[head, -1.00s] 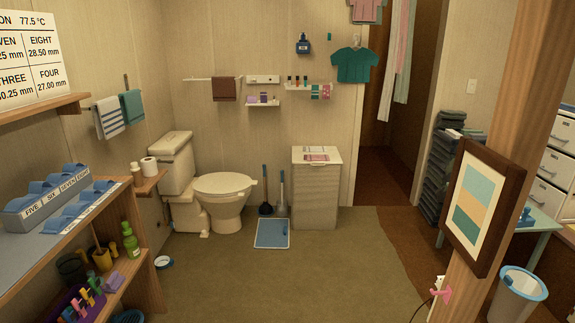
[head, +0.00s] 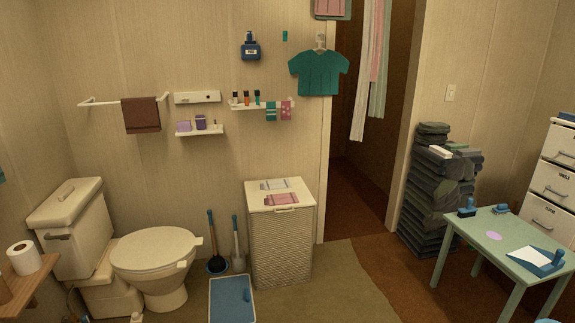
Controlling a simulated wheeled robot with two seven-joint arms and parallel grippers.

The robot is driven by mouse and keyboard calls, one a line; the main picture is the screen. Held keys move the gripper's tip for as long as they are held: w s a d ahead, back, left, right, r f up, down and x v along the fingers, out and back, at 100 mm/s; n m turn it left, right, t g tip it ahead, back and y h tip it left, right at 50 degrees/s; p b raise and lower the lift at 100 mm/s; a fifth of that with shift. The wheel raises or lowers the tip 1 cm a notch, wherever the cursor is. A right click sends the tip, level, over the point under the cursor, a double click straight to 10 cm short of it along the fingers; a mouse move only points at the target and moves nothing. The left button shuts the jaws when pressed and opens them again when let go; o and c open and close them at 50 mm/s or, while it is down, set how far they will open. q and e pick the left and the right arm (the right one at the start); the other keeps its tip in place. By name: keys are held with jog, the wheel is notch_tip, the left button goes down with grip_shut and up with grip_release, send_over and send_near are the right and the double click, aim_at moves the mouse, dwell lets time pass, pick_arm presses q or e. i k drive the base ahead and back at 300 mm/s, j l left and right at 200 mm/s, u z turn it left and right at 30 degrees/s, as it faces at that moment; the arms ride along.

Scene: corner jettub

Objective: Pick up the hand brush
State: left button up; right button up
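I cannot make out a hand brush for certain. A plunger (head: 213,245) with a blue handle stands upright on the floor between the toilet and the hamper. A grey long tool (head: 238,250) with a blue top stands beside it; I cannot tell whether it is a brush. Small blue-handled items, among them a dark one with a blue knob (head: 466,208), sit on the green table (head: 490,238) at the right; their kind is unclear. Neither of my grippers is in view.
The toilet (head: 158,258) is at left, and a lidded hamper (head: 281,240) stands by the wall. A blue mat (head: 231,300) lies in front. Floor is clear between hamper and table.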

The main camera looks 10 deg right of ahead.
aim_at(468, 211)
jog(key=i+l+z, duration=0.35)
jog(key=i+z, duration=0.15)
jog(key=i, duration=0.35)
jog(key=i+z, duration=0.5)
jog(key=i, duration=0.35)
jog(key=i+j+z, duration=0.35)
jog(key=i+z, duration=0.15)
jog(key=i, duration=0.3)
